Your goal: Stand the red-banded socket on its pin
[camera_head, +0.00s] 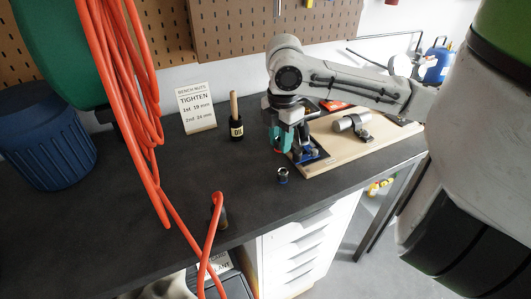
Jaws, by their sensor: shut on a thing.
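My gripper (289,122) is at the lower end of my arm, above the front left corner of the wooden board. It is shut on a teal and dark tool-like thing (274,138), held upright. A small reddish patch shows low on this thing; I cannot tell whether it is the red-banded socket. A small dark socket (282,178) with a bluish band stands on the bench just below and in front of the gripper, apart from it. No pin can be made out.
A wooden board (340,157) carries a blue fixture (313,155) and a grey metal cylinder (351,122). A dark cup (237,130) with a wooden handle and a sign card (197,108) stand left. An orange hose (150,130) hangs in front. The bench's middle left is clear.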

